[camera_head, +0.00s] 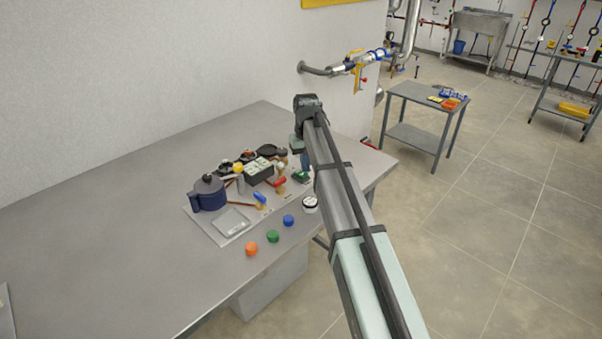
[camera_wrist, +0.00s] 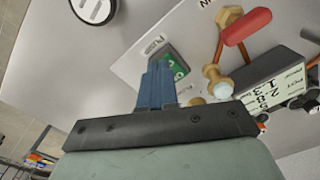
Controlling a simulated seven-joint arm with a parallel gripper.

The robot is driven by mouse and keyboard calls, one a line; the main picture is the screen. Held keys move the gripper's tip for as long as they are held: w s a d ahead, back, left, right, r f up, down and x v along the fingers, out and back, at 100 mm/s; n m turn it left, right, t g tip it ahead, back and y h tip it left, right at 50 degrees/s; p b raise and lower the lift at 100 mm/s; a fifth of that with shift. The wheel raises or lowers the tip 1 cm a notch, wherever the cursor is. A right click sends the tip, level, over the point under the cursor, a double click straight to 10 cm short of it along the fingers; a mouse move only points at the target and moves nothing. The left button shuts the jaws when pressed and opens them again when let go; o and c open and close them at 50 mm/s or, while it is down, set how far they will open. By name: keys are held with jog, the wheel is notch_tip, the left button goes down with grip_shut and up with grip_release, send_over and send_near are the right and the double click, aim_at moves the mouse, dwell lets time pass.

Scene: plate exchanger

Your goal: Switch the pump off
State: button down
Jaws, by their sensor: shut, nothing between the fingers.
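A small dark box with a green face (camera_head: 300,177) sits at the right edge of the board of fittings on the table. It looks like the pump switch. In the wrist view the green switch (camera_wrist: 176,65) has a white mark on it, and a small label, hard to read, lies beside it. My gripper (camera_wrist: 158,68) has its blue fingers together and empty. The fingertips appear just in front of the switch and cover part of it; whether they touch cannot be told. In the head view my gripper (camera_head: 305,166) is above and beside the switch, partly hidden by my arm.
A red-handled valve (camera_wrist: 246,27) and a meter box with a display (camera_wrist: 270,96) stand close to the switch. The board (camera_head: 207,227) also bears a dark blue pot (camera_head: 208,193). A round white gauge (camera_head: 310,204) and coloured caps (camera_head: 273,236) lie in front.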

aim_at(305, 176)
jog(key=shift+f, duration=1.05)
dwell(0.9)
jog(key=shift+r, duration=3.5)
